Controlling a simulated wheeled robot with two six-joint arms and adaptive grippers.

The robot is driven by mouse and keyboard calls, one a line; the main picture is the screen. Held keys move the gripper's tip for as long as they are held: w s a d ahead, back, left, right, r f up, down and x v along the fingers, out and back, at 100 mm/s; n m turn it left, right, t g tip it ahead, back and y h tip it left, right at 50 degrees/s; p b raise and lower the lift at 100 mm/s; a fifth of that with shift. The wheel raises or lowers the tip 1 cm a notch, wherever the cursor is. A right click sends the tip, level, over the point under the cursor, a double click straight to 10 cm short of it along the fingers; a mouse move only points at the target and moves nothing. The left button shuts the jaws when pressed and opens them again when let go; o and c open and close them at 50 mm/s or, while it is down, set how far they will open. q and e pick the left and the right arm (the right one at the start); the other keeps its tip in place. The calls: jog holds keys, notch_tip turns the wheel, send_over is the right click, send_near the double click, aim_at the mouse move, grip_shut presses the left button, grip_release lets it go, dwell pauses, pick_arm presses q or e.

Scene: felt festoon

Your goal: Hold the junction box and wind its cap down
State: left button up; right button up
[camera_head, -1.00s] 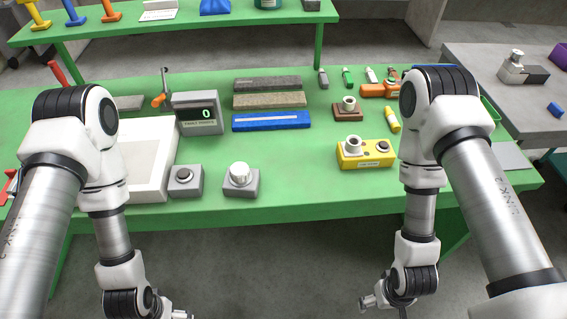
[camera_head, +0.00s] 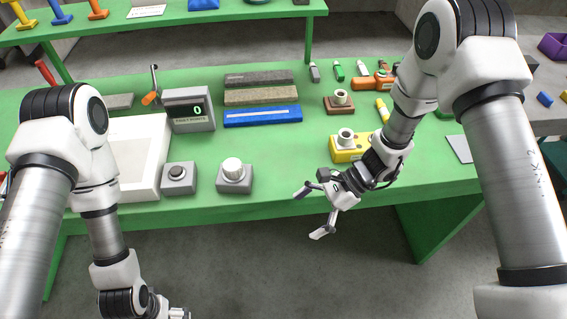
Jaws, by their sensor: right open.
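A small grey box with a white round cap (camera_head: 232,167) on top, which looks like the junction box (camera_head: 235,186), stands upright near the table's front edge. The cap sits on the box; how far it is wound down cannot be told. My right gripper (camera_head: 310,213) is open and empty, in front of the table edge, to the right of the box and apart from it. My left gripper (camera_head: 178,313) is at the bottom edge, below the table front, mostly cut off, so its jaws cannot be read.
A grey box with a dark round top (camera_head: 178,177) stands just left. A yellow box (camera_head: 346,154) is partly hidden behind my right gripper. Green table is clear between the capped box and yellow box.

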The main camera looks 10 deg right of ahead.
aim_at(242, 173)
jog(key=w+a+r+m+t+y, duration=0.1)
jog(key=w+a+r, duration=0.1)
jog(key=w, duration=0.1)
jog(key=w+a+r+m+t+y, duration=0.1)
jog(key=w+r+m+t, duration=0.1)
jog(key=w, duration=0.2)
jog(key=w+a+r+m+t+y, duration=0.1)
jog(key=w+a+r, duration=0.1)
jog(key=w, duration=0.1)
jog(key=shift+w+a+r+t, duration=0.15)
jog(key=shift+a+t, duration=0.15)
jog(key=shift+a, duration=0.05)
jog(key=shift+w+a+m, duration=0.1)
jog(key=shift+a+m, duration=0.2)
jog(key=x, duration=1.1)
jog(key=shift+a, duration=0.1)
jog(key=c, duration=1.3)
